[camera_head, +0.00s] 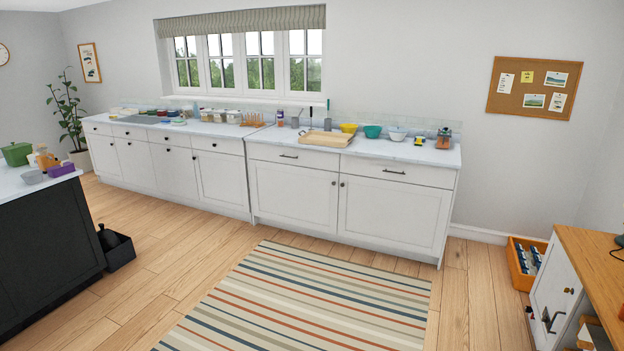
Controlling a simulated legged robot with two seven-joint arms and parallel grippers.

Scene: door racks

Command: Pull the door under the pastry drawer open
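The counter's right section has two wide drawers with dark bar handles, a left drawer (288,156) and a right drawer (393,171). Under them are a left white door (293,194) and a right white door (392,213), both shut, with dark knobs near their shared edge. The left section has narrower drawers (218,146) with round knobs over several shut doors (222,179). No readable label shows which drawer is the pastry drawer. Neither of my grippers is in view.
A striped rug (310,300) lies on the wood floor before the right section. A dark island (45,230) stands left with a black bin (118,251) beside it. An orange crate (524,262) and a white cabinet (556,295) stand right. Open floor lies between.

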